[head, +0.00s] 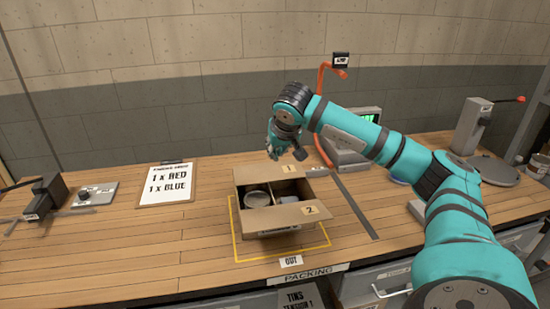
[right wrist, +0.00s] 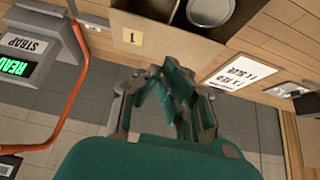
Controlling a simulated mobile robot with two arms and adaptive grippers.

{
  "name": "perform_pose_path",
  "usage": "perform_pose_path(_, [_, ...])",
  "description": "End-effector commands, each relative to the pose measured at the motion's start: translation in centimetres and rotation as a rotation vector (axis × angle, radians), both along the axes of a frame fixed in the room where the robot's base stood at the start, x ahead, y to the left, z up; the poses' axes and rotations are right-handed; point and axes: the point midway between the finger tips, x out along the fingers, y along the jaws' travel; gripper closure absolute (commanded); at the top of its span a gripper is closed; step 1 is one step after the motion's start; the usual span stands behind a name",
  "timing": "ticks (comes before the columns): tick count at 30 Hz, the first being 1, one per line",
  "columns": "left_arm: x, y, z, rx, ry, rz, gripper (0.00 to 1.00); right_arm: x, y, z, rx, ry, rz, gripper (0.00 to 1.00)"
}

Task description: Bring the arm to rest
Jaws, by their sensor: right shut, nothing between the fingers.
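My right arm (head: 345,135) is teal with dark joints and reaches across the right half of the head view. My right gripper (head: 284,152) hangs over the back edge of the open cardboard box, near flap 1. It is shut and empty. The right wrist view shows its fingers (right wrist: 162,85) in front of the box (right wrist: 165,38), with a gap between them and flap 1. In the head view the box (head: 270,216) has a divider, with a round tin (head: 257,198) on the left and a greyish item (head: 291,199) on the right. My left gripper is not in view.
An order clipboard (head: 168,185) reading 1 x RED, 1 x BLUE lies left of the box. An orange-framed strap machine (head: 350,150) stands behind right. A grey device (head: 470,127) stands further right. The wooden table (head: 130,248) is clear at front left.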

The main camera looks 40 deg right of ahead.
Motion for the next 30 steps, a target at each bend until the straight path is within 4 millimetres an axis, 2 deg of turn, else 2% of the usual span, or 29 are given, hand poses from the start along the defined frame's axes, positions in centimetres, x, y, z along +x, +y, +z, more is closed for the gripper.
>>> perform_pose_path(4, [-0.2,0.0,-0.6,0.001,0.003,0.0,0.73,-1.5,0.8,1.7,-0.001,-0.003,0.001,1.0])
perform_pose_path(9, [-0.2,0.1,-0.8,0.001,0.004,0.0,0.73,-2.3,1.3,2.6,-0.001,0.0,-0.001,1.0])
perform_pose_path(17, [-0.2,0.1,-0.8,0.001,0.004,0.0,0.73,-2.4,1.6,2.7,0.006,-0.001,0.003,1.0])
perform_pose_path(20, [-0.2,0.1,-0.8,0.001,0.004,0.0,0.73,-1.8,3.5,1.8,0.06,-0.015,0.031,1.0])
perform_pose_path(23, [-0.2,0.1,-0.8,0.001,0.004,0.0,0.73,-0.8,8.1,0.0,0.204,-0.042,0.084,1.0])
perform_pose_path(26, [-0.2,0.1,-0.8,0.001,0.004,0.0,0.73,-0.2,15.1,-2.0,0.445,-0.066,0.139,1.0])
perform_pose_path(27, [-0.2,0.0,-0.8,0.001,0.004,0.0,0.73,-0.3,18.2,-2.6,0.564,-0.07,0.152,1.0])
perform_pose_path(29, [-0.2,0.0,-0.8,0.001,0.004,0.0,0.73,-0.8,22.8,-3.0,0.754,-0.065,0.161,1.0])
perform_pose_path(30, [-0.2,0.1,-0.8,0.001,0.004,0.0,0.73,-1.3,25.8,-3.0,0.892,-0.055,0.156,1.0])
